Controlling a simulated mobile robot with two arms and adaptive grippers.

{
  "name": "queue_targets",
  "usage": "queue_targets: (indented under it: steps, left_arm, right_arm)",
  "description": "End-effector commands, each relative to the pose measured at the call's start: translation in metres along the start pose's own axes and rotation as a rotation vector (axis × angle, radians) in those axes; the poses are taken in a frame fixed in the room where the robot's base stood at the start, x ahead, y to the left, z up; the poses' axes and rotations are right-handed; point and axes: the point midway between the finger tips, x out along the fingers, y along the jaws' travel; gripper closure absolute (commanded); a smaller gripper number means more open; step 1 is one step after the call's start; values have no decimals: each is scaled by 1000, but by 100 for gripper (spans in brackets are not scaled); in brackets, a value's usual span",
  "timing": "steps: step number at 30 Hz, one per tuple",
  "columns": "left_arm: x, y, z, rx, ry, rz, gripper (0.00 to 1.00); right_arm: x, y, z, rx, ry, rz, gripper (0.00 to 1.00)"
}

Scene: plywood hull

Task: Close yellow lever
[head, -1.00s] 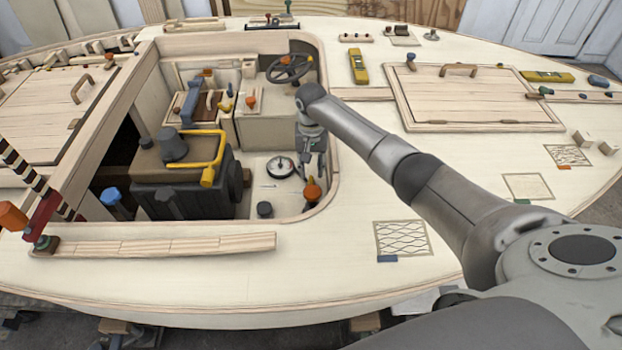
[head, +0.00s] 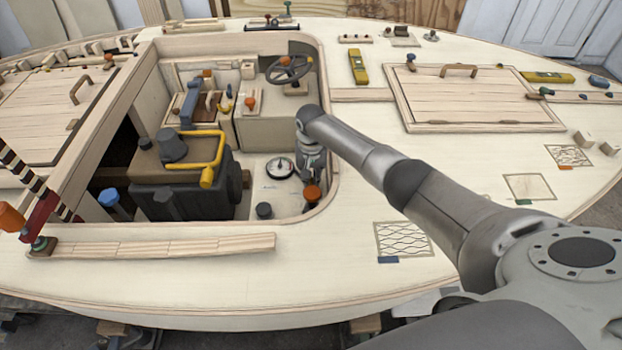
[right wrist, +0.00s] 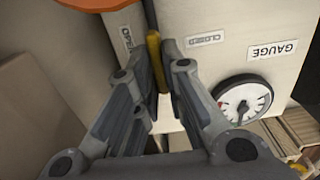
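The yellow lever (right wrist: 154,62) stands between my right gripper's fingertips in the right wrist view. It points between an OPEN label (right wrist: 127,38) on the left and a CLOSED label (right wrist: 205,39) on the right. My right gripper (right wrist: 155,75) has its fingers drawn close together, one on each side of the lever, and looks shut on it. In the head view the right gripper (head: 313,163) reaches down into the cockpit at its right side, and I cannot make out the lever there. My left gripper is in neither view.
A round gauge (right wrist: 243,100) sits right of the fingers; it also shows in the head view (head: 280,168). An orange knob (head: 312,193) is close to the gripper. The cockpit rim (head: 331,120) runs beside my arm. A black engine block with yellow rail (head: 207,176) stands left.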

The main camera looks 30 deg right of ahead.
Motion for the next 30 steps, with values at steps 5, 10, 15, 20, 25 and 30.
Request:
queue_targets:
  steps: [5, 10, 15, 20, 25, 30]
  left_arm:
    - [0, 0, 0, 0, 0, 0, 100]
    - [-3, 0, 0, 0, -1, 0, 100]
    - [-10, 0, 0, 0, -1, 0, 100]
    - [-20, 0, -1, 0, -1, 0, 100]
    - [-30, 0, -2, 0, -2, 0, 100]
    - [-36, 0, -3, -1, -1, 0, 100]
  right_arm:
    - [0, 0, 0, 1, 0, 0, 100]
    - [-1, -1, 0, 24, -1, 0, 100]
    - [-2, -2, 0, 95, -1, -2, 100]
    - [-3, -4, 1, 210, -3, -2, 100]
    - [-3, -6, 0, 366, -3, -2, 100]
    - [-2, -8, -1, 528, -2, -2, 100]
